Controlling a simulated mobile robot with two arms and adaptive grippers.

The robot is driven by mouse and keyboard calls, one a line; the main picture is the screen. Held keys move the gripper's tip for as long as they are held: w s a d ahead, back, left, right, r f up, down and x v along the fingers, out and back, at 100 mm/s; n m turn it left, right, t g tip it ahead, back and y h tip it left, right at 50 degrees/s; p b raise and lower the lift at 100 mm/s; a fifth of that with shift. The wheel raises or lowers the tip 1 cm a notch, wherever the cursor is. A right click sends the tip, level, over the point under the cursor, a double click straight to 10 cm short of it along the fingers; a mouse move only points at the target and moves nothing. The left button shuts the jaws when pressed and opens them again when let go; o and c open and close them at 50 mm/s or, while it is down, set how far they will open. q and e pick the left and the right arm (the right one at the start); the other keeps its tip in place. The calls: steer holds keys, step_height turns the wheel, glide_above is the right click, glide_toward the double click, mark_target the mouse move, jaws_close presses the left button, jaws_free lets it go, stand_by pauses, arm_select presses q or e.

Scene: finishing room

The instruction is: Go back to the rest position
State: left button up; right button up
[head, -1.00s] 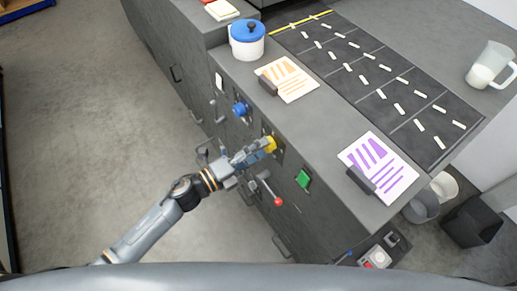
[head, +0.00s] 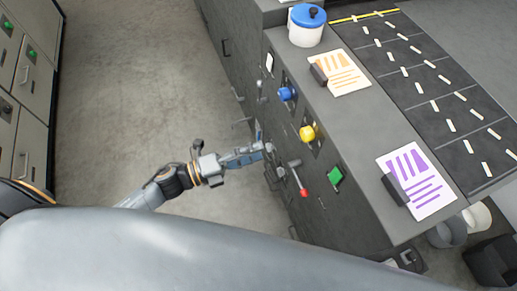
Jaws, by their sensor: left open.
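My left gripper (head: 262,150) is in the head view, left of the dark cabinet's front panel. It is open with nothing between its fingers. It is apart from the yellow knob (head: 307,133), which sits on the panel to its upper right. A lever with a red tip (head: 303,192) is to the right of and below the gripper. A blue knob (head: 286,93) and a green square button (head: 335,178) are on the same panel. My right gripper does not show.
The dark cabinet (head: 365,195) carries an orange-printed card (head: 346,76), a purple-printed card (head: 422,178) and a white pot with a blue lid (head: 308,28). Light cabinets (head: 32,85) stand at the left edge. The grey floor (head: 130,85) between is clear.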

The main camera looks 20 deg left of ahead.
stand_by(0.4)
arm_select(q)
steer(key=w+a+f+n+t+y, duration=0.1)
steer(key=a+f+n+y, duration=0.3)
steer(key=f, duration=0.3)
steer(key=w+a+f+n+t+y, duration=0.1)
steer(key=w+a+f+n+y, duration=0.15)
steer(key=f+n, duration=0.4)
steer(key=s+a+f+n+g+y, duration=0.1)
steer(key=s+a+f+n+y, duration=0.25)
steer(key=f, duration=0.55)
steer(key=s+a+f+n+g+y, duration=0.2)
steer(key=s+a+f+n, duration=0.2)
steer(key=f, duration=0.4)
steer(key=s+f+n+g+y, duration=0.1)
steer(key=s+f+n+g, duration=0.2)
steer(key=s, duration=0.6)
steer(key=s+d+f+n+g+y, duration=0.1)
steer(key=s+f+n+g, duration=0.1)
steer(key=s+f, duration=0.5)
steer(key=s+f+n+g, duration=0.3)
steer(key=s+f+n, duration=0.2)
steer(key=s, duration=0.6)
steer(key=shift+s+d+f+g+y, duration=0.2)
steer(key=shift+s+f+g+y, duration=0.1)
steer(key=shift+f+y, duration=0.1)
steer(key=shift+w, duration=0.1)
